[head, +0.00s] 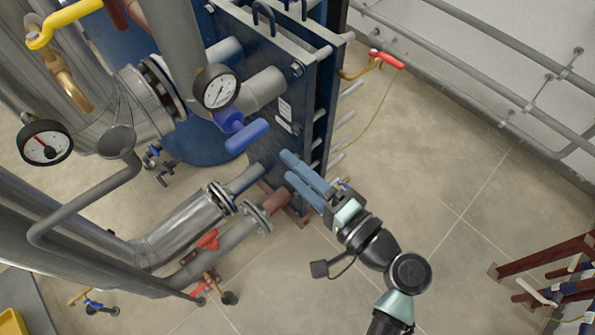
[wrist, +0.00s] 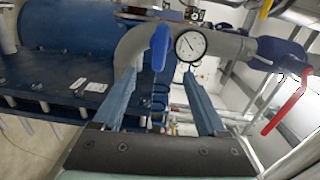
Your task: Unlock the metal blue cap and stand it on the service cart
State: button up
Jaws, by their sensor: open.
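A blue, rounded, elongated part (head: 247,136) sits at the end of a blue fitting below the dial gauge, in front of the plate exchanger. It looks like the blue cap or its handle; I cannot tell which. In the wrist view, a blue upright part (wrist: 160,46) stands left of the gauge, beyond and between my fingertips. My gripper (head: 284,168) is open and empty, its two blue fingers apart, lower right of the blue part in the head view. It also shows open in the wrist view (wrist: 161,76). I cannot clearly identify the service cart.
The blue plate exchanger (head: 300,90) stands behind my fingers. A dial gauge (head: 216,88) hangs close to the blue part. Grey pipes crowd the left. A yellow object (head: 12,322) lies at the lower left. A dark red frame (head: 540,258) stands lower right. Open floor lies between.

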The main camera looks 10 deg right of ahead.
aim_at(253, 141)
jog(key=shift+m, duration=0.3)
jog(key=x, duration=0.5)
jog(key=b+x, duration=0.1)
jog(key=x, duration=0.4)
jog(key=shift+a, duration=0.4)
jog(key=shift+s, duration=0.1)
jog(key=shift+c, duration=0.3)
grip_shut()
jog(key=shift+f+b, duration=0.15)
jog(key=shift+b, duration=0.5)
